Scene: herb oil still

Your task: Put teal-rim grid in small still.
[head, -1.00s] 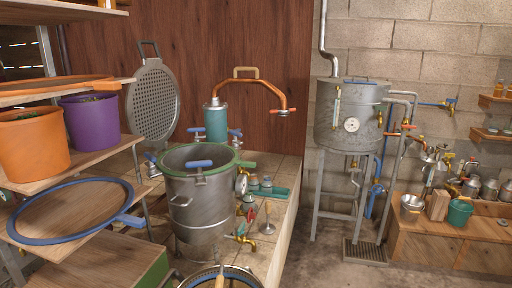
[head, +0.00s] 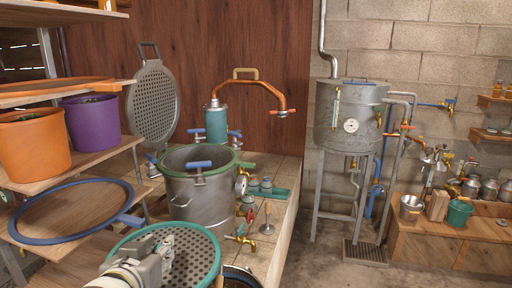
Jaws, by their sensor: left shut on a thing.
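The teal-rim grid (head: 197,258), a round perforated grey plate with a teal edge, is at the bottom of the head view. My left gripper (head: 158,256) is shut on it near its left part and covers some of it. The grid is tilted toward me and its lower edge is cut off. The open steel pot with a green rim (head: 204,205), which looks like the small still, stands beyond and above it in the picture. The grid is apart from the pot's mouth and overlaps only the view of its lower side. My right gripper is not in view.
A blue-rimmed ring (head: 60,240) and orange (head: 34,148) and purple (head: 92,125) pots sit on shelves at left. A large perforated disc (head: 153,108) stands behind. Taps (head: 240,240) project from the pot's right. A larger tank (head: 350,125) stands on legs at right.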

